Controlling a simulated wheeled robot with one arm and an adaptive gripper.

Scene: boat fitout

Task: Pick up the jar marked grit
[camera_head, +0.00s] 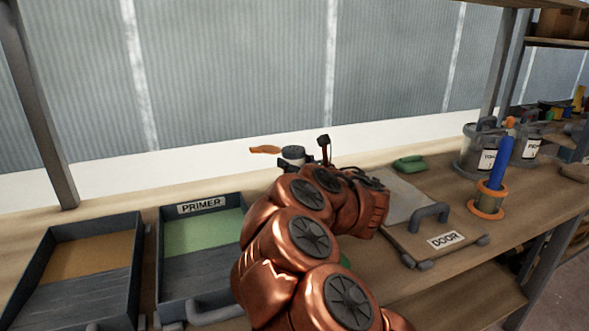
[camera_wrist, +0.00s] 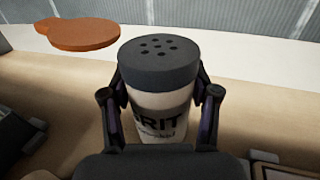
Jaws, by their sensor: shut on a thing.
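The grit jar (camera_wrist: 160,105) is a pale jar with a dark lid with several holes. Its label reads "RIT" at the visible edge, with the first letter partly hidden. My gripper (camera_wrist: 160,88) is shut on it, with one dark finger against each side. The jar looks upright in the wrist view, and its base is hidden by my gripper body. In the head view the jar's lid (camera_head: 293,151) shows above my copper arm, near the back of the bench. I cannot tell whether its base touches the bench.
A flat orange-brown thing (camera_wrist: 85,35) is behind the jar at left. A primer tray (camera_head: 200,209) and another dark tray (camera_head: 80,300) are at left. A board marked DOOR (camera_head: 420,240), a green thing (camera_head: 410,164), a blue-handled tool (camera_head: 497,165) and labelled jars (camera_head: 478,150) are at right.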

